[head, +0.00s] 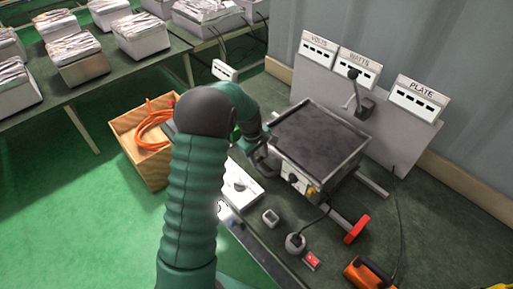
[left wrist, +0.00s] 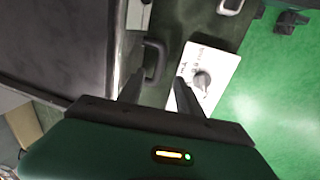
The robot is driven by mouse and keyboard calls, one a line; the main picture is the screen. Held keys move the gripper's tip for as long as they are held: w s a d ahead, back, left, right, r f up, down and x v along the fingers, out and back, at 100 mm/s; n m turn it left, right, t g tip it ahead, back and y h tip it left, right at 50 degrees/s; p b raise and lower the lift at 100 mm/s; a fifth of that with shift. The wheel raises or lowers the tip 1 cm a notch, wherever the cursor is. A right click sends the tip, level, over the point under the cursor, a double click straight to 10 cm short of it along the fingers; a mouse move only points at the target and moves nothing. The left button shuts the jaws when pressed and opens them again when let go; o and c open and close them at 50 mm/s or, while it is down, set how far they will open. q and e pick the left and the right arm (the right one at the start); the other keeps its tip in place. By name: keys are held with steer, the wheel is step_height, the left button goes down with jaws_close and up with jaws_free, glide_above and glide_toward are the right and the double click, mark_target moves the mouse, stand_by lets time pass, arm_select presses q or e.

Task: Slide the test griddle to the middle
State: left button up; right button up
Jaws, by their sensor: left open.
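The test griddle (head: 318,138), a dark flat plate on a grey metal body, sits on rails on the dark bench. Its top and side also show at the left of the left wrist view (left wrist: 60,45). A dark loop handle (left wrist: 153,62) sticks out from its side. My left gripper (left wrist: 158,88) is open, with its two fingers pointing at the handle, which lies between the fingertip lines. I cannot tell whether the fingers touch it. In the head view my left gripper (head: 262,150) is at the griddle's left side, partly hidden by my arm. My right gripper is not in view.
A white dial box (head: 240,184) lies close to my left gripper. Panel signs (head: 414,97) and a lever (head: 354,88) stand behind the griddle. A red-ended rail (head: 356,229), a round plug (head: 295,243) and an orange tool (head: 368,273) are in front. A wooden crate (head: 150,172) stands left.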

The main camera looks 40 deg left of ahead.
arm_select(q)
step_height(320, 180, up, 7)
steer(key=s, duration=0.1)
steer(key=shift+s+a+r, duration=0.2)
steer(key=shift+d, duration=0.1)
steer(key=s+d+f+m, duration=0.1)
steer(key=s+d+m, duration=0.3)
steer(key=d, duration=0.4)
steer(key=s+d+f+m, duration=0.1)
steer(key=s+d+m, duration=0.4)
steer(key=d+m, duration=0.2)
steer(key=s+d+f+m, duration=0.1)
steer(key=s+d+m, duration=0.3)
steer(key=d, duration=0.5)
steer(key=shift+s+d+f+m, duration=0.35)
steer(key=shift+m, duration=0.75)
steer(key=shift+a, duration=0.3)
